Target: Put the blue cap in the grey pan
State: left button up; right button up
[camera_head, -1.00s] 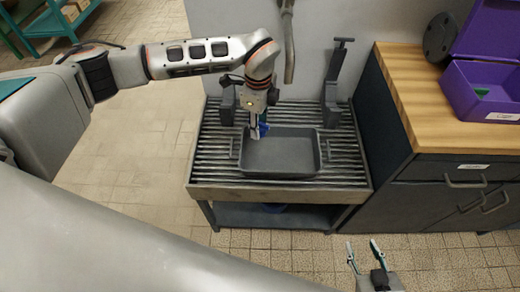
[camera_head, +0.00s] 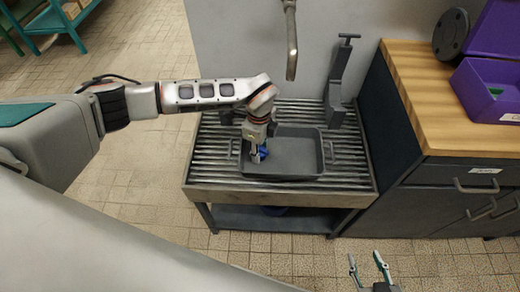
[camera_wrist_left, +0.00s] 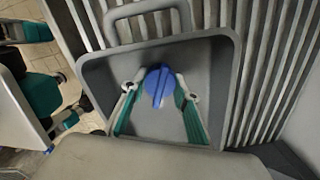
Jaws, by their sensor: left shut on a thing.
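The grey pan (camera_head: 300,155) is a rectangular pan with side handles on a slatted rack. It also shows in the left wrist view (camera_wrist_left: 205,65). My left gripper (camera_head: 257,155) is over the left part of the pan, pointing down. The blue cap (camera_head: 262,152) is between its fingertips. In the left wrist view the blue cap (camera_wrist_left: 160,86) sits between the two green-lined fingers (camera_wrist_left: 160,98), with the pan floor behind it. I cannot tell whether the cap touches the pan floor. My right gripper (camera_head: 370,268) is at the bottom, fingers apart and empty, over the floor.
The slatted rack (camera_head: 205,175) stands against the wall, with a grey upright bracket (camera_head: 338,85) at its back right. A faucet pipe (camera_head: 291,45) hangs above. A wooden counter (camera_head: 425,105) with a purple box (camera_head: 485,90) is at the right.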

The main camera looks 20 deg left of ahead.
aim_at(260, 148)
jog(key=shift+w+r, duration=0.1)
pick_arm(q)
jog(key=o, duration=1.1)
jog(key=shift+c, duration=0.2)
jog(key=shift+r, duration=0.1)
notch_tip(260, 148, up, 6)
jog(key=shift+w+r+p, duration=0.1)
jog(key=shift+p, duration=0.75)
notch_tip(260, 148, up, 6)
jog(key=shift+f+p, duration=0.1)
jog(key=shift+p, duration=0.45)
pick_arm(e)
jog(key=shift+a+r, duration=0.3)
jog(key=shift+r, duration=0.65)
